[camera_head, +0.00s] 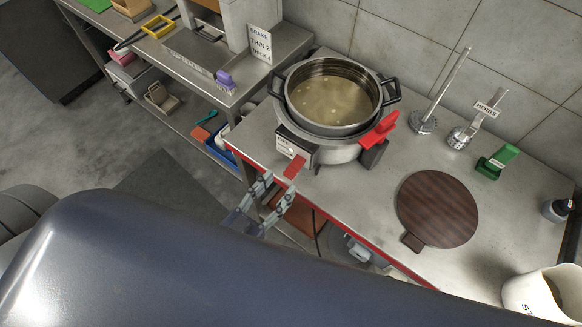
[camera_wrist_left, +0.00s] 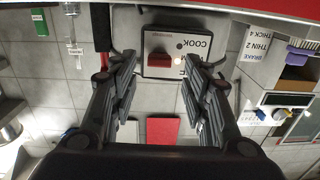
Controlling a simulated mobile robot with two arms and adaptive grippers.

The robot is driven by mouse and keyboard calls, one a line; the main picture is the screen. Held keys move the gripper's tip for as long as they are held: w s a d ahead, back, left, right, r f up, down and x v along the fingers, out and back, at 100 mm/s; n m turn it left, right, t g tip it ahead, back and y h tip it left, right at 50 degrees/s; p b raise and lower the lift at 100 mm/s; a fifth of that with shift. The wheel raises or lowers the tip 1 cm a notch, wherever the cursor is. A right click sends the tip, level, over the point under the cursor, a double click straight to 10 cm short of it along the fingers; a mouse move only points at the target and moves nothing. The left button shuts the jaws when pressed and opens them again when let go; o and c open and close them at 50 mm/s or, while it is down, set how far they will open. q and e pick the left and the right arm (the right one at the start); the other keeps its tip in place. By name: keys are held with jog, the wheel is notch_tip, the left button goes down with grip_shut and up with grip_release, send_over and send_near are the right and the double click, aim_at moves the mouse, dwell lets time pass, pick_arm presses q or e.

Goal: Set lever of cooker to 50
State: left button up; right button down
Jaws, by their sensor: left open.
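The cooker (camera_head: 335,150) is a grey round base on the steel counter, holding a pot of soup (camera_head: 335,97). A control box with a white label (camera_head: 293,148) is on its front, with a small red lever (camera_head: 294,168). In the left wrist view, the red lever (camera_wrist_left: 160,47) lies against the dark-framed panel marked "COOK" (camera_wrist_left: 188,42). My left gripper (camera_head: 275,187) is open in front of the counter edge, just short of the lever. In the wrist view its fingers (camera_wrist_left: 160,65) stand either side of the lever, apart from it. The dial setting is unreadable.
A larger red handle (camera_head: 380,130) sits at the cooker's right. A round brown board (camera_head: 437,209), a green holder (camera_head: 497,162) and a white container (camera_head: 540,295) stand further right. A shelf unit (camera_head: 200,62) is at the left. My dark body covers the lower foreground.

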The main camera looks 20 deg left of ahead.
aim_at(288, 175)
pick_arm(q)
jog(key=x, duration=0.4)
jog(key=shift+w+d+r+p, duration=0.1)
jog(key=shift+w+d+p, duration=0.1)
jog(key=shift+p, duration=0.2)
jog(key=shift+x, duration=0.75)
pick_arm(e)
jog(key=shift+d+r, duration=0.65)
jog(key=shift+d, duration=0.2)
